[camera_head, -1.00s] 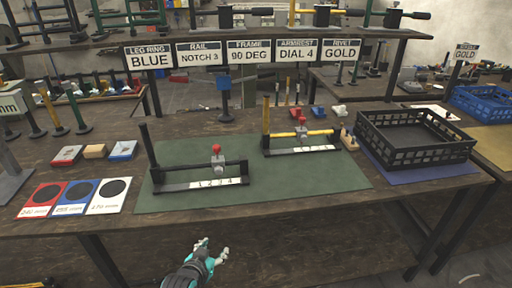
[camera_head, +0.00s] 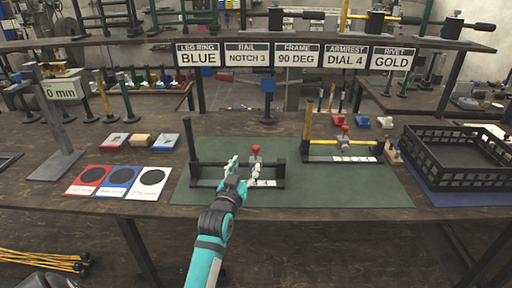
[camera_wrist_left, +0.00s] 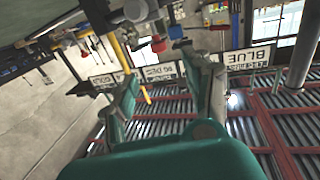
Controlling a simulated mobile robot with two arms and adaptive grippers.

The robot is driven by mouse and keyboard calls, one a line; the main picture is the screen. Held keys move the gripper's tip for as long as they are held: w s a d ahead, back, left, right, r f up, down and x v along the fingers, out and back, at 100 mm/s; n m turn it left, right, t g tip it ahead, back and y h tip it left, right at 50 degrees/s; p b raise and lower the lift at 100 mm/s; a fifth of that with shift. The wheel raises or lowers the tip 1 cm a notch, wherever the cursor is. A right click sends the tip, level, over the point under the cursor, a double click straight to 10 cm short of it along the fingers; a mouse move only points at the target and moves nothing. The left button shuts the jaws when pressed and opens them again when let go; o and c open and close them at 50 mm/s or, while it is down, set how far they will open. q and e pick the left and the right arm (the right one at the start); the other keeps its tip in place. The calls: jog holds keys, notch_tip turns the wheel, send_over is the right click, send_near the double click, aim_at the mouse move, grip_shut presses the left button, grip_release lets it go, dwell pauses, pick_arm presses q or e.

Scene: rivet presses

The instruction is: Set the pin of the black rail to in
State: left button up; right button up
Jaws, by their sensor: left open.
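The black rail (camera_head: 210,163) stands on the green mat, between a tall black post on its left and a short one on its right. A grey slider with a red-knobbed pin (camera_head: 256,149) sits toward its right end, above a white numbered strip. The pin's depth cannot be told. My left gripper (camera_head: 240,174) is open and empty in front of the rail, just left of the slider; it hides part of the rail and strip. Its spread fingers also show in the left wrist view (camera_wrist_left: 165,92), with a red knob (camera_wrist_left: 158,44) beyond them. My right gripper is not in view.
A similar yellow rail (camera_head: 320,142) with a red knob stands right on the green mat (camera_head: 310,194). A black crate (camera_head: 460,183) is at the far right. Red, blue and white cards (camera_head: 122,177) lie left. Signs (camera_head: 299,55) hang above; one reads "RAIL NOTCH 3".

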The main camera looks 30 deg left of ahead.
aim_at(254, 150)
pick_arm(q)
jog(key=x, duration=1.1)
jog(key=shift+w+f, duration=0.1)
jog(key=shift+w, duration=0.25)
jog(key=shift+c, duration=0.3)
grip_shut()
